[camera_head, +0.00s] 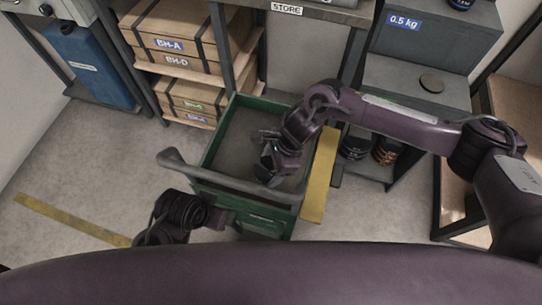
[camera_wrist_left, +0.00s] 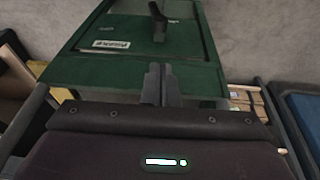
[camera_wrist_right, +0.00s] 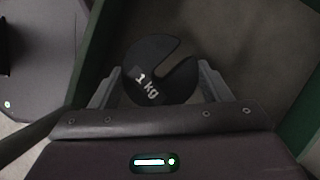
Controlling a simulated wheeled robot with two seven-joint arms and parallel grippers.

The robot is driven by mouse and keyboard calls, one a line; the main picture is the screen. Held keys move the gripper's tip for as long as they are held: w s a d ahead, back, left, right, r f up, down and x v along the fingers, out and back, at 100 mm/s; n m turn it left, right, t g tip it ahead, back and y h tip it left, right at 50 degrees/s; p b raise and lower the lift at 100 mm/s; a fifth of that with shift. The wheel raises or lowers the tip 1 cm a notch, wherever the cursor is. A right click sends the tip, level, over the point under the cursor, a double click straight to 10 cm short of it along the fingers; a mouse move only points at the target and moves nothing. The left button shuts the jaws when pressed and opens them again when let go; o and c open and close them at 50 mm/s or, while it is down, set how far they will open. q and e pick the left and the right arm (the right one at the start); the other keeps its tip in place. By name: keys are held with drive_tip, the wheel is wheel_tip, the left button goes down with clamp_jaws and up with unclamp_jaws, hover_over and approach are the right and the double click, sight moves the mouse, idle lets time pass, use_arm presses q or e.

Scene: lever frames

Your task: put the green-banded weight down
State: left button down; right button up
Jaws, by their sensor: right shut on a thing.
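A dark slotted disc weight (camera_wrist_right: 147,58) marked "1 kg" sits between the two fingers of my right gripper (camera_wrist_right: 160,92) in the right wrist view. I cannot make out a green band on it. In the head view my right gripper (camera_head: 270,168) is shut on this weight inside the green cart's (camera_head: 213,148) tray outline, over its grey floor. I cannot tell whether the weight touches the floor. My left gripper (camera_wrist_left: 161,85) has its fingers together, empty, in front of the cart's green side; its arm shows at lower left in the head view.
The cart has a grey handle bar (camera_head: 235,185) and a yellow strip (camera_head: 320,175) beside it. A dark shelf unit (camera_head: 400,75) labelled "0.5 kg" stands at right, with a disc (camera_head: 432,83) and banded weights (camera_head: 386,151) below. Crates (camera_head: 170,55) and a blue container (camera_head: 88,65) stand at left.

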sight(271, 174)
drive_tip(key=shift+f, duration=0.65)
wheel_tip(271, 174, down, 3)
drive_tip(key=shift+a+f+b, duration=0.1)
drive_tip(key=shift+f+b, duration=0.05)
drive_tip(key=shift+b, duration=0.3)
use_arm(q)
drive_tip(key=shift+w+d+f+t, duration=0.15)
drive_tip(key=shift+d+t, duration=0.15)
drive_tip(key=shift+d, duration=0.4)
use_arm(e)
drive_tip(key=shift+f, duration=0.15)
use_arm(q)
drive_tip(key=shift+f, duration=0.1)
use_arm(e)
drive_tip(key=shift+f, duration=0.1)
use_arm(q)
drive_tip(key=shift+w, duration=0.1)
use_arm(e)
drive_tip(key=o, duration=1.8)
drive_tip(key=shift+f, duration=0.1)
drive_tip(key=shift+c, duration=0.2)
